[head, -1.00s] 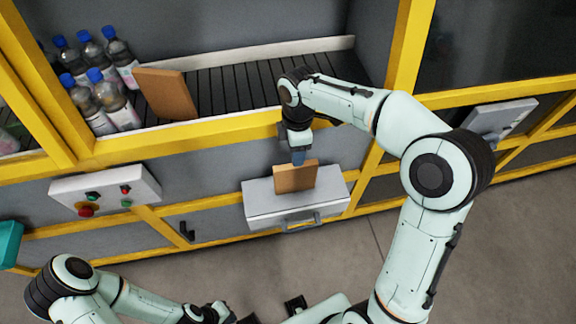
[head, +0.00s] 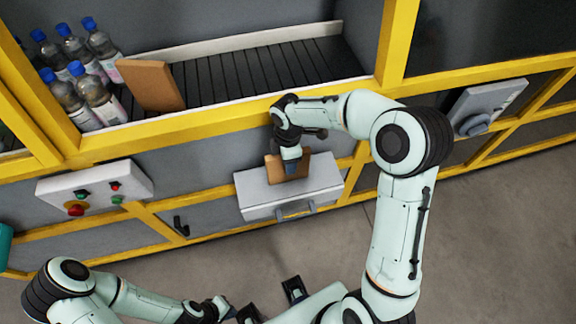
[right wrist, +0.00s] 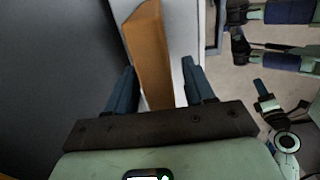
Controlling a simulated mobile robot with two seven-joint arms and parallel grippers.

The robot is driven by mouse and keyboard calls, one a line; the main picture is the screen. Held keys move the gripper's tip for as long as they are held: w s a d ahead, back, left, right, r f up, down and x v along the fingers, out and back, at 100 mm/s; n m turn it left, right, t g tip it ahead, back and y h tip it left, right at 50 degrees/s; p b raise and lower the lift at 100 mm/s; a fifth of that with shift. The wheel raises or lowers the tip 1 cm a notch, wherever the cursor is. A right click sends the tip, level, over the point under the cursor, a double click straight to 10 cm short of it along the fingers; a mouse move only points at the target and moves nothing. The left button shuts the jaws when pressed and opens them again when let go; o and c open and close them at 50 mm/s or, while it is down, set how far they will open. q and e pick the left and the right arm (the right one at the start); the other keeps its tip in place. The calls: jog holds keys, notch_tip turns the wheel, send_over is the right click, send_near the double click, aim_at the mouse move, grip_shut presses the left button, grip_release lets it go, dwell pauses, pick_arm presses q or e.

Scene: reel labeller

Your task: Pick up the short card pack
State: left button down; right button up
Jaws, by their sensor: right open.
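The short card pack, a brown upright block (head: 272,167), stands on the grey box-shaped ledge (head: 255,199) on the front of the machine. In the right wrist view the pack (right wrist: 149,50) stands between my two blue fingers, with a gap visible on its right side. My right gripper (head: 292,167) is open and reaches down over the pack, hiding its middle in the head view; its fingers also show in the right wrist view (right wrist: 160,88). My left gripper (head: 222,310) is low at the bottom of the head view, far from the pack; its jaws are too small to read.
A larger brown pack (head: 149,86) leans on the conveyor (head: 235,75) beside several blue-capped bottles (head: 82,98). A yellow rail (head: 200,126) runs above the ledge. A button panel (head: 95,190) is at left, a grey switch box (head: 490,106) at right. The floor in front is clear.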

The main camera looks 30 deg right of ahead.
jog(key=shift+f, duration=0.3)
grip_shut()
jog(key=shift+r, duration=0.1)
